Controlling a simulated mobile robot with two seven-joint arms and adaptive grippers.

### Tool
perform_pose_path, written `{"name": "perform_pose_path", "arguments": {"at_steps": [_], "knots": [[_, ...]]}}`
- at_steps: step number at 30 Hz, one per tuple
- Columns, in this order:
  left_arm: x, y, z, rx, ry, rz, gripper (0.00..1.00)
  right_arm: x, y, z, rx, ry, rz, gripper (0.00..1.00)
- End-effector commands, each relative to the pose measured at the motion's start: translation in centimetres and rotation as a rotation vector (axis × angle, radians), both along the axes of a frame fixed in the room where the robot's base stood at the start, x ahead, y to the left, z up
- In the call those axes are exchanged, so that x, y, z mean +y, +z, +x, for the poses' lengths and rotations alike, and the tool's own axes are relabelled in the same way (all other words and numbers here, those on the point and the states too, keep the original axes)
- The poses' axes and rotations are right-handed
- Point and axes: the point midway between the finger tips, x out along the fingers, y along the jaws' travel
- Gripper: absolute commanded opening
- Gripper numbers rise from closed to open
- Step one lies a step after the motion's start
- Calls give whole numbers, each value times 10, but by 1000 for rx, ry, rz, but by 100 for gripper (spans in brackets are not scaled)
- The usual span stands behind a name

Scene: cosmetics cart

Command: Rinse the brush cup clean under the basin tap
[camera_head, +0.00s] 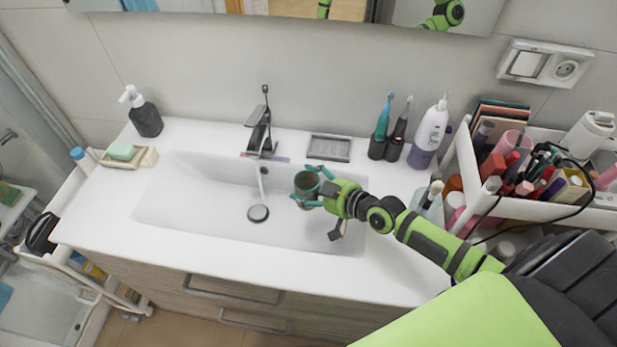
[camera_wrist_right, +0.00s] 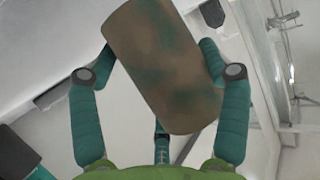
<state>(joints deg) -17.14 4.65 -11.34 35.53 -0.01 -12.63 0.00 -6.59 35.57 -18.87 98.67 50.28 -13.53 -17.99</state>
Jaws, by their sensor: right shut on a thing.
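The brush cup (camera_head: 306,184) is a small cup with brownish and dark green patches. My right gripper (camera_head: 308,187) is shut on it and holds it over the right half of the white basin (camera_head: 190,215). In the right wrist view the cup (camera_wrist_right: 165,65) sits tilted between the teal fingers of my right gripper (camera_wrist_right: 160,75). The tap (camera_head: 261,130) stands behind the basin, left of the cup. A stream of water (camera_head: 262,182) falls from it towards the drain (camera_head: 258,213). The cup is beside the stream, apart from it. My left gripper is not in view.
A dark soap dispenser (camera_head: 146,118) and a green soap bar (camera_head: 122,152) are at the left. A grey dish (camera_head: 329,148), electric toothbrushes (camera_head: 380,130) and a white-purple bottle (camera_head: 429,135) stand behind. A cosmetics cart (camera_head: 560,206) is at the right.

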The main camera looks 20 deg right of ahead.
Motion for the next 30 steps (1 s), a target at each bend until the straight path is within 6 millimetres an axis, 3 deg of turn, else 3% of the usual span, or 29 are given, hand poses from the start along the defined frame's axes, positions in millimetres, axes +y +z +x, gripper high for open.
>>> {"name": "perform_pose_path", "arguments": {"at_steps": [6,30], "knots": [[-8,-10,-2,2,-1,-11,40,8,-11,12,-4,-3,1,41],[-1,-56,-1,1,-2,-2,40,48,-50,75,-2,-2,-1,41]]}}
